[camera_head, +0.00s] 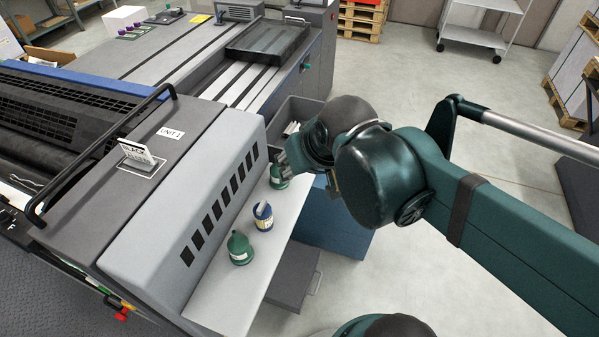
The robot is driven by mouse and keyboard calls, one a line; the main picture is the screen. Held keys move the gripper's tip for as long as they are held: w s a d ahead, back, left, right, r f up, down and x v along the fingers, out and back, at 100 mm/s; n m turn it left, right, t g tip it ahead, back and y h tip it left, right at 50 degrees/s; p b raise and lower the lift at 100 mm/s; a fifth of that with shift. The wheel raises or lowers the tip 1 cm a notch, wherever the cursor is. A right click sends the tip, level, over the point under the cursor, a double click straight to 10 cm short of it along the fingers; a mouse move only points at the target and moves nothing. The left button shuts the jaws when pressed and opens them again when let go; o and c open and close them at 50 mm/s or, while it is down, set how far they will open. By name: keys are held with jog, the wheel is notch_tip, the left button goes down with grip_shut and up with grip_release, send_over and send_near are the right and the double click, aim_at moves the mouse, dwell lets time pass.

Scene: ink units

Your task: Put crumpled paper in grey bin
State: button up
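My gripper (284,161) is over the far end of the light side shelf (222,297), at a green bottle (278,180) that it partly hides. I cannot tell whether the fingers touch the bottle or whether they are open or shut. A grey open-topped bin (296,106) stands just behind the gripper, partly hidden by my wrist. Small white pieces (291,127) show at the bin's near side; I cannot tell whether they are crumpled paper. No other crumpled paper is clearly visible.
A blue and white can (263,215) and a second green bottle (239,248) stand on the shelf. The grey ink unit (205,190) walls the shelf's left side. A blue box (336,232) and a dark grey box (293,277) are below.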

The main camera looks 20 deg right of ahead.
jog(key=shift+s+a+f+n, duration=0.15)
jog(key=shift+s+f, duration=0.05)
jog(key=shift+s, duration=0.35)
jog(key=shift+s+a+f+n, duration=0.1)
jog(key=shift+s+f+n, duration=0.05)
jog(key=shift+s, duration=0.35)
dwell(0.6)
